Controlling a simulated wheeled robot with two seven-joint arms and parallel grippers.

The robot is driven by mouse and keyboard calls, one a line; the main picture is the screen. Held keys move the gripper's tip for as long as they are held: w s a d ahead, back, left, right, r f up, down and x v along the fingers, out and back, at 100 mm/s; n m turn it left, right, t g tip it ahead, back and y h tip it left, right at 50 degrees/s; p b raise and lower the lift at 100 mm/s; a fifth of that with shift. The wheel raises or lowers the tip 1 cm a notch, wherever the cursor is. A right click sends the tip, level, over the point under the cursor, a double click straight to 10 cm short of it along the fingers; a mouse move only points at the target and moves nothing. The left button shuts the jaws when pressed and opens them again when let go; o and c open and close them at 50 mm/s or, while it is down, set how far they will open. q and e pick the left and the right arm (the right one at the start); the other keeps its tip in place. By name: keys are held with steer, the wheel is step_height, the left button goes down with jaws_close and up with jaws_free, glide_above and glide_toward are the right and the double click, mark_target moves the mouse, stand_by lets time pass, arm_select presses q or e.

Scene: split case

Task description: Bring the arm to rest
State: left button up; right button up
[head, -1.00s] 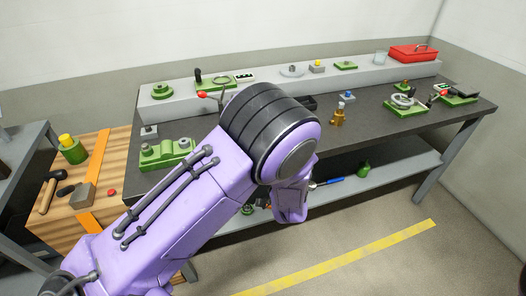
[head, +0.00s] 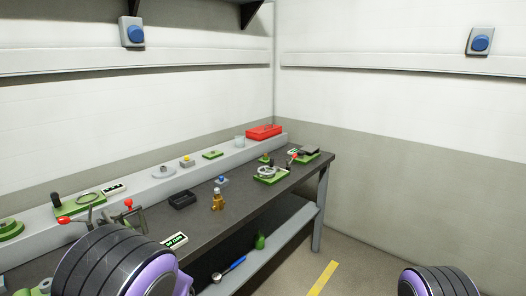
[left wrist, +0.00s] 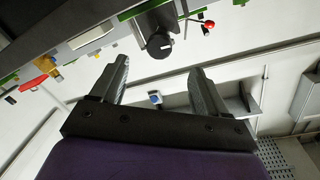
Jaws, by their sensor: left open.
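My left arm (head: 115,266) shows at the bottom left of the head view as a purple link with a dark ribbed joint, in front of the workbench. Its gripper is hidden there. In the left wrist view my left gripper (left wrist: 158,70) has its two grey fingers wide apart, with nothing between them. That view is steeply tilted, with the bench items along its top and left. Part of my right arm (head: 440,282) shows at the bottom right of the head view. My right gripper is out of view.
A dark workbench (head: 235,206) runs along the wall with green fixtures, a brass piece (head: 217,200), a black tray (head: 183,200) and a red box (head: 264,132). A lower shelf (head: 277,243) holds a blue-handled tool. Floor right of the bench is clear.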

arm_select(q)
steer(key=s+a+f+n+g+h, duration=0.1)
steer(key=s+f+n+g+h, duration=0.45)
steer(key=s+f, duration=1.1)
steer(key=s+f+g+h, duration=0.1)
steer(key=s+f, duration=0.2)
steer(key=s, duration=0.3)
steer(key=s+f+m+g+h, duration=0.1)
steer(key=s+f, duration=0.1)
steer(key=s, duration=0.4)
steer(key=s+a+f+g+h, duration=0.1)
steer(key=s+f, duration=0.2)
steer(key=s, duration=0.3)
steer(key=shift+f+g, duration=0.3)
steer(key=shift+g, duration=0.05)
arm_select(e)
steer(key=shift+s+a+r, duration=0.1)
steer(key=shift+a+r, duration=0.05)
steer(key=shift+a, duration=0.05)
arm_select(q)
steer(key=shift+h, duration=0.25)
